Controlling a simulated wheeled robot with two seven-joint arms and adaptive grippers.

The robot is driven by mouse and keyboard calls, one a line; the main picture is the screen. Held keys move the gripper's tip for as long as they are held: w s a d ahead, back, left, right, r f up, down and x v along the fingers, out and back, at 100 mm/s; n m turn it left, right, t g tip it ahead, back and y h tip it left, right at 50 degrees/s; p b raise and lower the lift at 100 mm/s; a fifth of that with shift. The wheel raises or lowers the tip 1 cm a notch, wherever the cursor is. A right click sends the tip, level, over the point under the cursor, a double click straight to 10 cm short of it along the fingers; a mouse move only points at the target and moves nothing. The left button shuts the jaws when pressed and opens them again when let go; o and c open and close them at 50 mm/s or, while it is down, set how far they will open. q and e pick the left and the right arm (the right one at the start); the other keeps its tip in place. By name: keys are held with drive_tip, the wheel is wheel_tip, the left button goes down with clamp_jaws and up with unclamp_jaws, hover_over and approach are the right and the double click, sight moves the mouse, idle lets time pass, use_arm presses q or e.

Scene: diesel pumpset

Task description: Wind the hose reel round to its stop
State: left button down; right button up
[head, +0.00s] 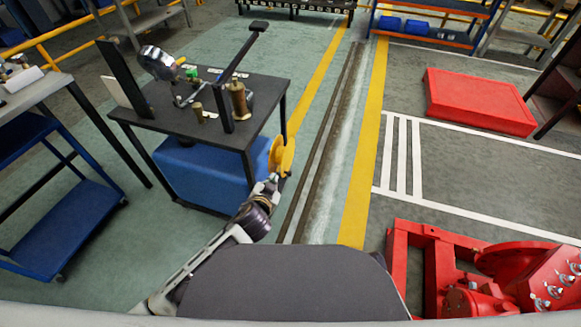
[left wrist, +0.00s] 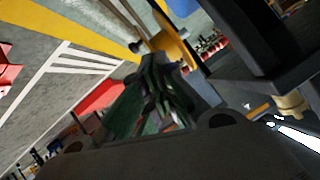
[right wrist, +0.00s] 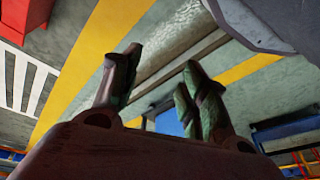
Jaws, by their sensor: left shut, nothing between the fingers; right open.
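The hose reel, a yellow disc (head: 281,155), is mounted at the right side of the black pumpset table (head: 185,113). My left gripper (head: 272,180) is shut and empty, just below the reel's lower edge. In the left wrist view the reel (left wrist: 172,42) is beyond the fingertips (left wrist: 157,62), with a small dark knob at its left. I cannot tell whether the fingers touch the reel or knob. My right gripper (right wrist: 160,80) is open and empty above the floor. It does not show in the head view.
A blue tank (head: 200,178) sits beneath the table, and gauges and brass fittings stand on top. A blue cart (head: 75,228) is at left. Red machinery (head: 425,262) is at lower right, and a red block (head: 478,100) lies farther back. The floor right of the reel is clear.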

sight(286, 157)
use_arm(q)
drive_tip(key=shift+w+d+r+n+t+h, duration=0.2)
drive_tip(key=shift+d+n+t+h, duration=0.3)
drive_tip(key=shift+d, duration=0.6)
drive_tip(key=shift+w+d+r+n+t+h, duration=0.15)
drive_tip(key=shift+d+n+t+h, duration=0.15)
drive_tip(key=shift+d+t+h, duration=0.6)
use_arm(e)
drive_tip(key=s+d+f+g, duration=0.1)
drive_tip(key=s+d+f, duration=0.1)
drive_tip(key=f, duration=0.3)
drive_tip(key=shift+s+f+h, duration=0.25)
drive_tip(key=shift+s+h, duration=0.15)
drive_tip(key=shift+s, duration=0.35)
use_arm(q)
drive_tip(key=shift+w+d, duration=0.1)
drive_tip(key=shift+d, duration=0.1)
